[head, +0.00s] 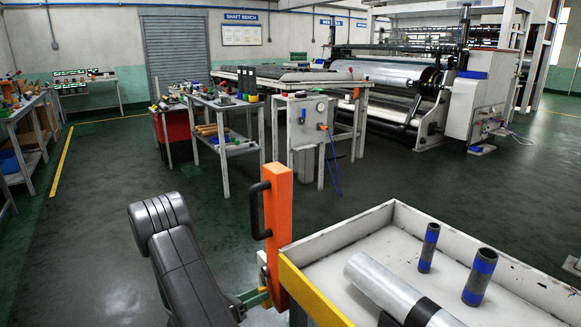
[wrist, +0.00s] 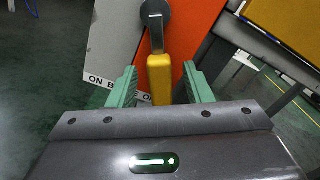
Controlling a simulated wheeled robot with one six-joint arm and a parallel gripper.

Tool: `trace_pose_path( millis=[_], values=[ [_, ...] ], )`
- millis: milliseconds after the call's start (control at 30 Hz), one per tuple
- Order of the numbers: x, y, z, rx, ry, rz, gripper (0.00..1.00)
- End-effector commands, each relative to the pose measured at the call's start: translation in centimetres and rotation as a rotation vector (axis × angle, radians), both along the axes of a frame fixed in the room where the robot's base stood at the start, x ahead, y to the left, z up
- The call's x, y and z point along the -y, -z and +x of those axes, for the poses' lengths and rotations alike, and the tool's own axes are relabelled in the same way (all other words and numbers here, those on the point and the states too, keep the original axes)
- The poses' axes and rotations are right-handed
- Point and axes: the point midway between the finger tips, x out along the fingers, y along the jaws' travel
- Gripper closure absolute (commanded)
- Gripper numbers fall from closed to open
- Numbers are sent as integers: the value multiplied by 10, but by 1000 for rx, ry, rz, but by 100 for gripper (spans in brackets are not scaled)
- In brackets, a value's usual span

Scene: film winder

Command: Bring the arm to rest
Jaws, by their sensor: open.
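My arm reaches in from the bottom left of the head view, and my gripper (head: 254,298) is beside the lower part of an orange post (head: 277,215). In the wrist view my gripper (wrist: 159,72) has its two green fingers spread apart. A yellow handle (wrist: 159,78) on a metal stem hangs from a dark grey round pivot (wrist: 155,15). The handle lies between the fingers, with a gap on each side.
A white tray (head: 330,237) with a yellow edge stands right of the post, holding a silver roller (head: 390,290) and two blue-banded dark tubes. A black grab handle (head: 256,210) juts from the post's left. Benches and a large winder (head: 400,90) stand farther back. Open green floor lies left.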

Motion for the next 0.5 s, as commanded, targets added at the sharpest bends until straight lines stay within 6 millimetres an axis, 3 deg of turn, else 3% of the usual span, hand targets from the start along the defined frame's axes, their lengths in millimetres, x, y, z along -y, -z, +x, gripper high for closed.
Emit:
trace_pose_path(
  millis=[200, 500],
  values=[
    [16, 0, 10, 0, 1, 0, 55],
    [19, 0, 12, 2, -1, 2, 55]
  ],
)
